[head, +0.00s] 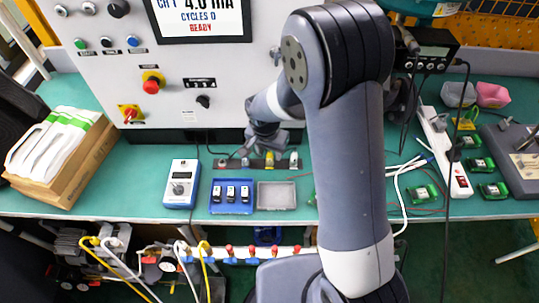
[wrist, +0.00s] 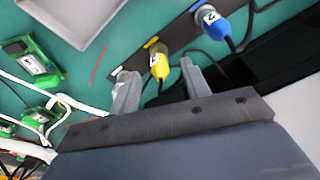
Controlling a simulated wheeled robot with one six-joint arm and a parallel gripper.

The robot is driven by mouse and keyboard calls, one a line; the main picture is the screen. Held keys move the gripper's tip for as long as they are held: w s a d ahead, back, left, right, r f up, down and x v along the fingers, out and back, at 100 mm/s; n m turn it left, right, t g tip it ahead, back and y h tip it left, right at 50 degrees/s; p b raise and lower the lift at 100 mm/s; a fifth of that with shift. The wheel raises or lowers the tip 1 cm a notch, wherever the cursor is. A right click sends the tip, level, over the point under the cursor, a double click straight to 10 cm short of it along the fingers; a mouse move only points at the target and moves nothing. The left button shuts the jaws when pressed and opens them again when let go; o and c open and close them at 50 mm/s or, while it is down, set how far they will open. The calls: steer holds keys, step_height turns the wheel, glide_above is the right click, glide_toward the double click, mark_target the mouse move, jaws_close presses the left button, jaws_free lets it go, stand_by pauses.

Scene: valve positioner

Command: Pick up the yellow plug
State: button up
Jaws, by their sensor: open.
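The yellow plug (wrist: 160,66) stands in a dark strip (wrist: 180,33) in the wrist view, with a pale label on its top and a dark cable at its lower end. My gripper (wrist: 158,69) is open, with one finger on each side of the plug. A gap shows between the plug and each finger; I cannot tell the height of the fingertips against it. In the head view the yellow plug (head: 270,158) shows small at the strip, just below my gripper (head: 266,148), partly hidden by it.
A blue plug (wrist: 214,22) with a cable stands in the same strip close by. A grey tray (head: 277,195), a blue tray (head: 231,210) and a handheld meter (head: 181,184) lie in front. The control panel (head: 215,75) rises behind. Green modules and white cables lie right.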

steer(key=shift+w+f, duration=0.15)
steer(key=shift+f, duration=0.75)
steer(key=shift+c, duration=0.5)
jaws_close()
